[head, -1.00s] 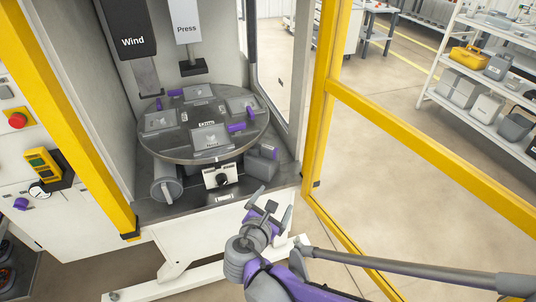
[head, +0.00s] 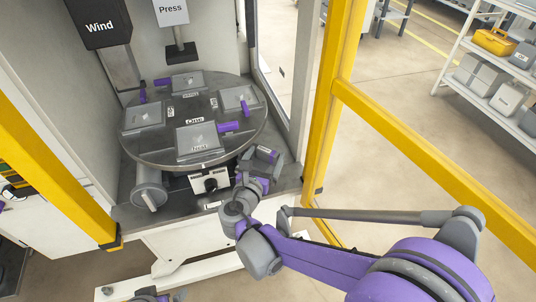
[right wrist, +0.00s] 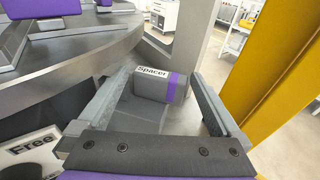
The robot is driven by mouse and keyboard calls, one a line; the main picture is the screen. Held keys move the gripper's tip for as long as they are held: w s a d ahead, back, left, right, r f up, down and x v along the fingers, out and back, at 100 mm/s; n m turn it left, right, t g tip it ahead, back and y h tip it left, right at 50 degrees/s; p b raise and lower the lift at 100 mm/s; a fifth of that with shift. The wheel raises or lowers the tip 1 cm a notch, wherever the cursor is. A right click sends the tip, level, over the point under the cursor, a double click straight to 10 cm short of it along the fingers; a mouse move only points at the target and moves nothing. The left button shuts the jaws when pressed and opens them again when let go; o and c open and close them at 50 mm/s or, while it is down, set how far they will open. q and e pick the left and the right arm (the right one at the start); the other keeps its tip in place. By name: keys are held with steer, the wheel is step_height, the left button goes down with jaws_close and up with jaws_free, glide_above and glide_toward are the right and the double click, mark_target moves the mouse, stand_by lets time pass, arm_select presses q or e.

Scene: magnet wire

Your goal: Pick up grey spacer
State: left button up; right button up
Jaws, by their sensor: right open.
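The grey spacer (right wrist: 148,84) is a small block with a purple end and a white "Spacer" label. It sits on the dark machine base at the right of the round table and is partly hidden by my right gripper in the head view (head: 267,154). My right gripper (right wrist: 160,80) is open. In the right wrist view its two fingers stand left and right of the spacer, which shows between and beyond their tips. No grip on it is seen. A grey and purple part at the bottom edge of the head view seems to be my left gripper (head: 150,296), mostly cut off.
The round table (head: 160,162) with several plates and purple handles is close on the left of my right gripper. A yellow frame post (head: 328,110) stands to the right.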

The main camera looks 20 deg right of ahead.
steer(key=x, duration=0.5)
steer(key=shift+w+d, duration=0.25)
steer(key=shift+w, duration=0.05)
steer(key=c, duration=1.1)
